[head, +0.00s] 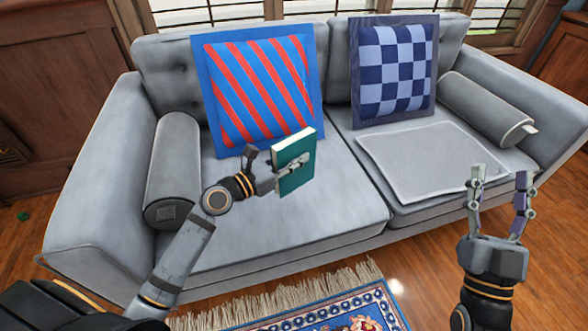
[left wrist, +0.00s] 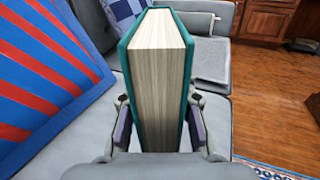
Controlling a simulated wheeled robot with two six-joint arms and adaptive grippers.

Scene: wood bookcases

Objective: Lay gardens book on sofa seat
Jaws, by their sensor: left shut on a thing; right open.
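A teal book (head: 296,160) with pale pages is held upright in my left gripper (head: 290,168). In the left wrist view the book (left wrist: 160,85) stands between the two fingers of the gripper (left wrist: 160,135), which are shut on its covers. No title can be read. The book is in front of the striped cushion, over the left seat of the grey sofa (head: 270,215); I cannot tell if it touches the seat. My right gripper (head: 498,175) is open and empty, in front of the sofa's right seat.
A red-and-blue striped cushion (head: 255,85) and a blue checked cushion (head: 395,70) lean on the backrest. Grey bolsters (head: 172,165) (head: 490,108) lie by both arms. A fringed rug (head: 330,315) lies in front.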

